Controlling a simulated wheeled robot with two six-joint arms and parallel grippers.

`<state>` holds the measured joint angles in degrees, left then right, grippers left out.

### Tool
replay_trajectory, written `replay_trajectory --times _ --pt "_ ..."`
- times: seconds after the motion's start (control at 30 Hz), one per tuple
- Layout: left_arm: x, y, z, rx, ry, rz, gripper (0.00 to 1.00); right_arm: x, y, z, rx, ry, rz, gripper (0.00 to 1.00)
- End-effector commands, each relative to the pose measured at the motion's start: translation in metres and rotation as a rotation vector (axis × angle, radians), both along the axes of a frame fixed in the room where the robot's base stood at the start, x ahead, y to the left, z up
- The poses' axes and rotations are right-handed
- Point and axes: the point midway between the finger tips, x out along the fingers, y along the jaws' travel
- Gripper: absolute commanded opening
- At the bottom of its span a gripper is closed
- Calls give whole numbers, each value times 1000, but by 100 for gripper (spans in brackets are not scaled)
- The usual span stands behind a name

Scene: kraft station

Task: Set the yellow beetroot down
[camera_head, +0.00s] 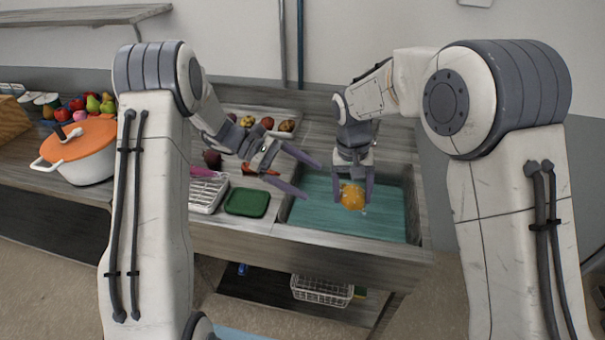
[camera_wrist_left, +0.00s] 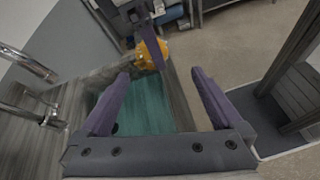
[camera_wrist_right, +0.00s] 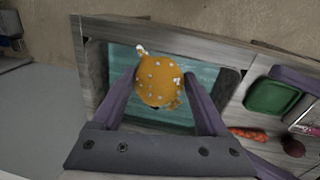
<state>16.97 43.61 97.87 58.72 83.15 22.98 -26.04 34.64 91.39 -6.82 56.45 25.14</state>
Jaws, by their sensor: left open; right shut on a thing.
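The yellow beetroot (camera_head: 352,196) is round and orange-yellow with pale specks. My right gripper (camera_head: 353,190) is shut on it and holds it above the teal-bottomed sink (camera_head: 318,216). In the right wrist view the beetroot (camera_wrist_right: 158,80) sits between the two fingers, with the sink behind it. It also shows in the left wrist view (camera_wrist_left: 151,54), beyond my left fingers. My left gripper (camera_head: 312,178) is open and empty, left of the beetroot and over the sink's left side.
A green tray (camera_head: 247,202) and a white rack (camera_head: 207,193) lie left of the sink. A carrot (camera_head: 258,170) and a dark red beetroot (camera_head: 212,158) lie behind them. A tray of produce (camera_head: 287,126) stands at the back. An orange-lidded pot (camera_head: 78,140) is far left.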

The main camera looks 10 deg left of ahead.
Motion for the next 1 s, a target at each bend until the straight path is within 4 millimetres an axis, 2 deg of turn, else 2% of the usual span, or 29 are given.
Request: replay_trajectory --times 0.17,0.27,0.7,0.83,1.0 --pt "7 -3 -4 -44 29 51 100 0 0 0 0 -1 0 16" --pt "7 -15 -8 -44 29 50 100 0 0 0 0 -1 0 16" --pt "4 -89 -39 -41 27 48 100 0 0 0 0 -1 0 16" --pt "4 -102 -43 -40 26 49 100 0 0 0 0 -1 0 16" --pt "3 -108 -47 -39 25 50 100 0 0 0 0 -1 0 16"
